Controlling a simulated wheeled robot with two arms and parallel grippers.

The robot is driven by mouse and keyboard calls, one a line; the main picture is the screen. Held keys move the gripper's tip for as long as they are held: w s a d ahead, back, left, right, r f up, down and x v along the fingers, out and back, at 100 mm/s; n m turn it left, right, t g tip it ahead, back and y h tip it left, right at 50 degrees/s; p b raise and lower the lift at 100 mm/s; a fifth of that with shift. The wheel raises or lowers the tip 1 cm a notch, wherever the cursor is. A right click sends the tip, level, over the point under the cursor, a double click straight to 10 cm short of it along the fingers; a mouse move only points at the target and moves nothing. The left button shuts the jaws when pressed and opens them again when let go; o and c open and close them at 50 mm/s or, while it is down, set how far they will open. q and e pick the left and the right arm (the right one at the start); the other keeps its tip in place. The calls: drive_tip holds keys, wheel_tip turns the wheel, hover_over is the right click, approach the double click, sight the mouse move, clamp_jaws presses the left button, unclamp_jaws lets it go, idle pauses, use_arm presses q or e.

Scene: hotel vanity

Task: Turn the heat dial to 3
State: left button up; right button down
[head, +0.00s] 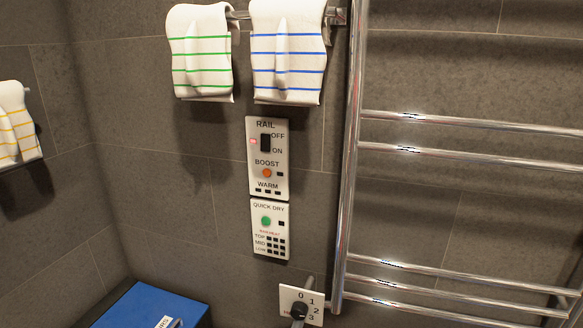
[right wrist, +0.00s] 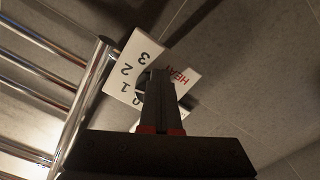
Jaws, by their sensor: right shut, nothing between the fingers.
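The heat dial's white plate (head: 317,294) is low on the wall in the head view, with 0, 1, 2 and 3 around a dark round knob (head: 298,310). A slim grey bar crosses the plate by the knob; I cannot tell whether it belongs to the dial or my gripper. In the right wrist view the plate (right wrist: 135,62) appears turned, with its numbers and red HEAT print. My right gripper (right wrist: 155,76) is shut and empty, its fingertips over the knob area and hiding most of it. Contact and the dial's setting are unclear. My left gripper is out of view.
A chrome towel rail (head: 347,180) stands close right of the dial. RAIL (head: 268,185) and QUICK DRY (head: 270,252) panels are above it. Striped towels hang higher up (head: 288,50). A blue-topped box (head: 150,306) is at the lower left.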

drive_tip(key=shift+r, duration=0.2)
drive_tip(key=f+b+v, duration=0.1)
drive_tip(key=b+v, duration=0.3)
drive_tip(key=v, duration=0.2)
idle(0.6)
